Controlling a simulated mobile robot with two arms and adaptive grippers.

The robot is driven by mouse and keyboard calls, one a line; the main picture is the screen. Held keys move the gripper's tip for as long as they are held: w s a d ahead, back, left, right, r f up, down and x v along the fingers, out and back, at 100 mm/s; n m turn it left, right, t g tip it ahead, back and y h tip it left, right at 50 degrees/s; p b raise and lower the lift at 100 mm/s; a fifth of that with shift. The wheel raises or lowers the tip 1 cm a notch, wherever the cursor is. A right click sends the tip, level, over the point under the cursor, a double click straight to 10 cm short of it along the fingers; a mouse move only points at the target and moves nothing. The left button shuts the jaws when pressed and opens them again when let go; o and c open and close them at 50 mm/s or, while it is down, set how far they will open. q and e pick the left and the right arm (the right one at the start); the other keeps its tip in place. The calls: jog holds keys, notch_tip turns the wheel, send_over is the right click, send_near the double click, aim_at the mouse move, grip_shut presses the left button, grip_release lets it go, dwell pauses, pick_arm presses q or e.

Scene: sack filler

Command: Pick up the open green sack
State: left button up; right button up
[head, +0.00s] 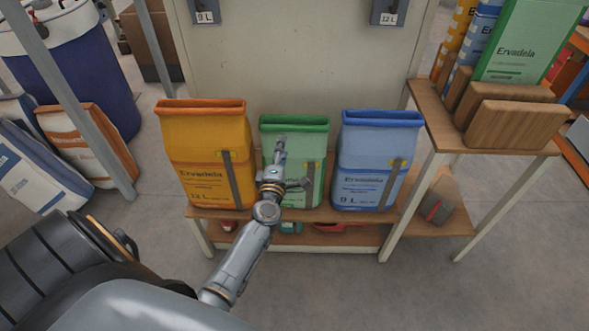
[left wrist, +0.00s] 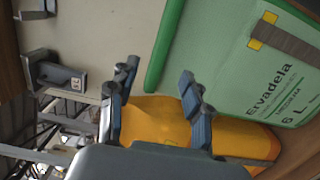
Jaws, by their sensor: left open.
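The open green sack (head: 309,131) stands upright between the orange and blue sacks on a low wooden shelf. My left gripper (head: 292,162) is open and empty in front of it, covering part of its front. In the left wrist view the green sack (left wrist: 270,80) fills the right side, turned sideways, with its rolled rim towards the fingers. My right gripper is not in view.
An orange sack (head: 205,140) stands close on the left and a blue sack (head: 375,145) close on the right. A pale panel (head: 300,60) rises behind. A wooden shelf unit (head: 440,125) with upright sacks stands right. A grey post (head: 75,100) is left. Open floor lies in front.

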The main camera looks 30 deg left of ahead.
aim_at(287, 130)
pick_arm(q)
jog(key=b+x, duration=0.1)
jog(key=x, duration=0.6)
jog(key=shift+w+a+f, duration=0.1)
jog(key=shift+a+f, duration=0.05)
grip_shut()
